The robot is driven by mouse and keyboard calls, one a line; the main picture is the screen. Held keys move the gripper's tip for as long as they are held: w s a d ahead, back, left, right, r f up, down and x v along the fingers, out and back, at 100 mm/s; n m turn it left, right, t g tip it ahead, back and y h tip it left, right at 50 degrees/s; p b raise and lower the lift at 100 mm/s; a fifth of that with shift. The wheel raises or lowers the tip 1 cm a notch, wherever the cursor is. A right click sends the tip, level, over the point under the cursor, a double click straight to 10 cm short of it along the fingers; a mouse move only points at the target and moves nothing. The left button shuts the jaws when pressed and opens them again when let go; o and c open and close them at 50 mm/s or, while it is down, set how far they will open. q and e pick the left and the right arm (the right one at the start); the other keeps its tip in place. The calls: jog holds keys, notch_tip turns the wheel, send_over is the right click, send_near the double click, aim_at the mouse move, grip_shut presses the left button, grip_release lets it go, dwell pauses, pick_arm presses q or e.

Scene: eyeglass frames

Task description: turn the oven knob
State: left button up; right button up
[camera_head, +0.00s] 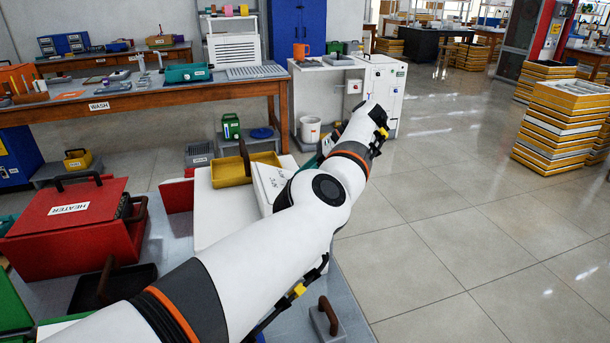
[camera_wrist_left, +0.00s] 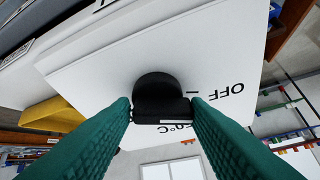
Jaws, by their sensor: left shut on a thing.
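The oven knob (camera_wrist_left: 158,90) is black and round with a flat grip bar. It sits on a white panel (camera_wrist_left: 95,75) in the left wrist view. The panel carries upside-down "OFF" lettering beside the knob, a short dark tick, and a temperature mark partly hidden by the grip bar. My left gripper (camera_wrist_left: 160,109) is shut on the knob's grip bar, one teal finger on each side. In the head view my white left arm hides most of the white oven (camera_head: 214,205), and the knob cannot be seen. My right gripper is in neither view.
A red heater box (camera_head: 60,235) stands at the left of the grey bench, with a black tray (camera_head: 128,285) before it. A yellow bin (camera_head: 230,172) lies behind the oven. A wooden wash table (camera_head: 140,98) stands farther back.

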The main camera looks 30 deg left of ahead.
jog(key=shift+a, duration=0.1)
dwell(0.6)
pick_arm(q)
jog(key=o, duration=0.9)
jog(key=shift+s, duration=0.1)
